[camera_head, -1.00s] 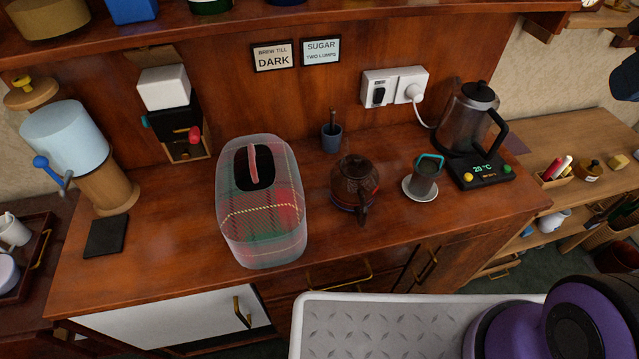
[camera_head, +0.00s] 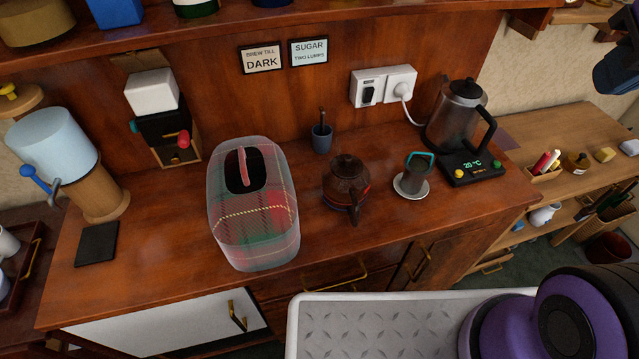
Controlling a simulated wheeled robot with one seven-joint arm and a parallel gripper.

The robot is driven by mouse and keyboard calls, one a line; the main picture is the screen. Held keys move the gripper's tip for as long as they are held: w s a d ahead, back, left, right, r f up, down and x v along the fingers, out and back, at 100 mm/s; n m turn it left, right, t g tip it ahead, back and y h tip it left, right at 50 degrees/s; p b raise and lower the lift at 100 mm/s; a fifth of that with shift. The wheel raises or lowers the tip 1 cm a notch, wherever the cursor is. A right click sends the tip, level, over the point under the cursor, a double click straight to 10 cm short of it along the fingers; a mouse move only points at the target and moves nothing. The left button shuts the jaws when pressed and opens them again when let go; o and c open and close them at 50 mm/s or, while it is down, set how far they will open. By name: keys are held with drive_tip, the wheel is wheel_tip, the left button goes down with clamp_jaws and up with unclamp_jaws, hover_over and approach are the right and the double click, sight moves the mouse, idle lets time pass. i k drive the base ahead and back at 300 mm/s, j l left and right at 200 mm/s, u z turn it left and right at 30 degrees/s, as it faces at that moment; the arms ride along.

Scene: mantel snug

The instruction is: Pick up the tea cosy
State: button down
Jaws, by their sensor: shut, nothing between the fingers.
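The tea cosy (camera_head: 258,222) is a tall, rounded tartan cover in red, green and grey with a pale dotted stripe. It stands upright on the wooden counter (camera_head: 175,235), left of the middle. A dark opening shows in its top, with a reddish loop standing up at it. Nothing touches the cosy. My gripper's fingers do not show. A dark blue part at the upper right edge seems to belong to my arm, well away from the cosy.
A dark brown teapot (camera_head: 346,185) stands close right of the cosy, with a blue pot (camera_head: 322,140) behind. A blue-topped wooden device (camera_head: 60,150) and black pad (camera_head: 97,243) are left. A shelf overhangs behind.

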sight(253, 212)
drive_tip(key=k+j, duration=0.1)
drive_tip(key=j, duration=0.35)
drive_tip(key=j+z, duration=0.1)
drive_tip(key=j, duration=0.35)
drive_tip(key=k+j, duration=0.15)
drive_tip(key=j, duration=0.3)
drive_tip(key=k+j, duration=0.1)
drive_tip(key=j, duration=0.35)
drive_tip(key=j+z, duration=0.1)
drive_tip(key=j, duration=0.35)
drive_tip(key=k, duration=0.05)
